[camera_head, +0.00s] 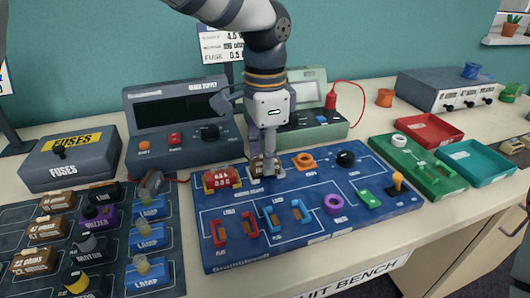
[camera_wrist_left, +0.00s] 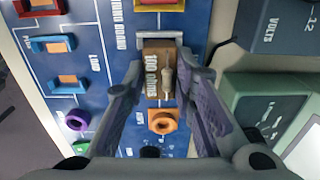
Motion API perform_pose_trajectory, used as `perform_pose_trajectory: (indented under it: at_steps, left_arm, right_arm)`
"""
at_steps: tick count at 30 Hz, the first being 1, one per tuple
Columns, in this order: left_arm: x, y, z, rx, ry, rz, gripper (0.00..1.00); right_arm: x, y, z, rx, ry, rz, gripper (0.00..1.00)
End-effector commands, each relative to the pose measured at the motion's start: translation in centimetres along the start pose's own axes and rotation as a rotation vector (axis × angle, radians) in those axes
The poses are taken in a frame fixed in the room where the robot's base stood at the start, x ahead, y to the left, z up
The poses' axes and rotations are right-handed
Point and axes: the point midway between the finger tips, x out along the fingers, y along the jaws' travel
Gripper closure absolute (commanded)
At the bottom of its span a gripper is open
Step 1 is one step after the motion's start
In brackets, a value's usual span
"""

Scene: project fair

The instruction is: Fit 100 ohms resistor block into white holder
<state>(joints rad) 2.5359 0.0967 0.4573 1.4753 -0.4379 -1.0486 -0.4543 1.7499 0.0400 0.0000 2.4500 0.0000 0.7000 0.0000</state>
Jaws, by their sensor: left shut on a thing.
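The brown 100 ohms resistor block (camera_wrist_left: 151,88) is between the fingers of my left gripper (camera_wrist_left: 161,68), which is shut on it. It lies over the blue circuit board (camera_head: 345,225), with its label showing in the left wrist view. A pale holder (camera_wrist_left: 172,37) shows at the far end of the block, in line with it. I cannot tell whether the block is fully seated in it. In the head view my left gripper (camera_head: 264,168) points down at the back of the board and mostly hides the block and holder. My right gripper is not in view.
The red battery block (camera_head: 222,178) is left of the gripper; the orange ring (camera_head: 305,161) is to its right. Blue and red holders (camera_head: 271,216) stand in front. A grey power supply (camera_head: 175,120) and a green meter (camera_head: 315,125) stand close behind. Labelled blocks crowd the left tray.

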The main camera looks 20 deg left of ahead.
Motion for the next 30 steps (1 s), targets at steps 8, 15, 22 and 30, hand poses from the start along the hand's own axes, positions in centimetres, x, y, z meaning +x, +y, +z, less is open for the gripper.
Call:
perform_pose_trajectory:
  at_steps: [8, 15, 22, 30]
  left_arm:
    - [0.33, 0.01, 0.01, 0.000, -0.001, 0.000, 1.00]
    - [0.61, 0.01, 0.00, 0.000, 0.000, 0.000, 1.00]
    - [0.84, 0.02, -0.01, 0.000, 0.000, 0.000, 0.67]
    - [0.86, 0.01, 0.00, 0.000, 0.000, 0.000, 0.52]
  right_arm:
    - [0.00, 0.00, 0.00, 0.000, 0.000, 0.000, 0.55]
    - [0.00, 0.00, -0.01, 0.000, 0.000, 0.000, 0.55]
    - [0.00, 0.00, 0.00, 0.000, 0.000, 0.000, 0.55]
    - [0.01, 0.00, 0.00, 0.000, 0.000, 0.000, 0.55]
